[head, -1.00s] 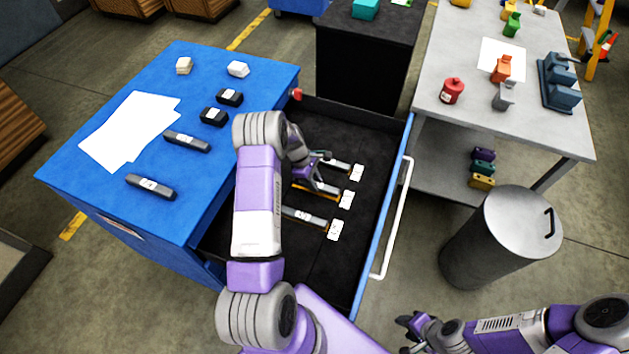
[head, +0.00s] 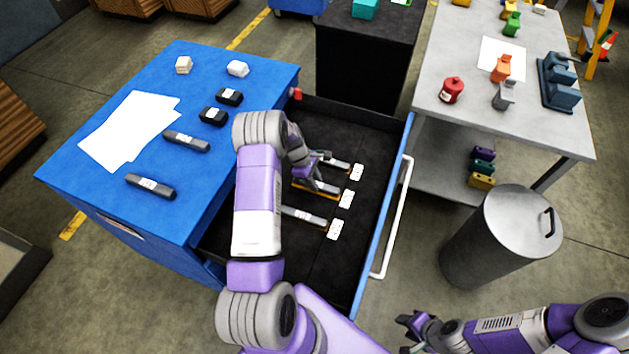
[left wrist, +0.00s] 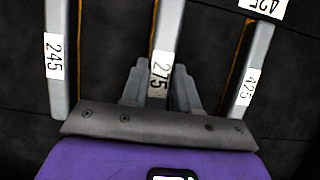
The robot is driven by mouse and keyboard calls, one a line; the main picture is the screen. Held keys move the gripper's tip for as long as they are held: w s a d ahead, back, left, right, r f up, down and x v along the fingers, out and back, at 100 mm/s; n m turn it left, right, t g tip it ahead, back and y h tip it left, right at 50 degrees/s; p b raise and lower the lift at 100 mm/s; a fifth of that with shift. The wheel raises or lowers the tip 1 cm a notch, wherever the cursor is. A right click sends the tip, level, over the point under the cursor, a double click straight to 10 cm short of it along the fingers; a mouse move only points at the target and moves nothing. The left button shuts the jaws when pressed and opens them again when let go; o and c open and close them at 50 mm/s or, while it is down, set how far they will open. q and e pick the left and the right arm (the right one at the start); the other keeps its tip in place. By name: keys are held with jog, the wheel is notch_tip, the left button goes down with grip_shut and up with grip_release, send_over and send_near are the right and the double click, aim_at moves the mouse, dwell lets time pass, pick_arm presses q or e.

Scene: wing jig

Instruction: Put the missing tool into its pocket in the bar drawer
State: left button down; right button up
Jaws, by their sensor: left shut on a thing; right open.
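The open bar drawer (head: 367,235) has a dark floor with three grey bars in a row, each beside a white label. My left gripper (head: 312,178) is down in the drawer, shut on the middle bar, marked 275 (left wrist: 160,72). An orange pocket edge shows along that bar; I cannot tell whether it is fully seated. In the left wrist view, bar 245 (left wrist: 56,60) lies to the left and bar 425 (left wrist: 250,75) to the right, beside a 425 label (left wrist: 264,6). My right gripper (head: 412,322) is open and empty outside the drawer.
The blue cabinet top (head: 100,195) holds two long grey bars (head: 187,141), two black blocks (head: 229,97), two pale blocks and white sheets (head: 130,130). A white drawer handle (head: 393,220), a metal bin (head: 505,235) and a grey table (head: 450,125) stand to the right.

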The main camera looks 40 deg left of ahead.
pick_arm(q)
jog(key=shift+f+b, duration=0.4)
jog(key=shift+f, duration=0.05)
dwell(0.6)
jog(key=c, duration=0.8)
grip_release()
jog(key=shift+p+v, duration=0.75)
jog(key=shift+v, duration=3)
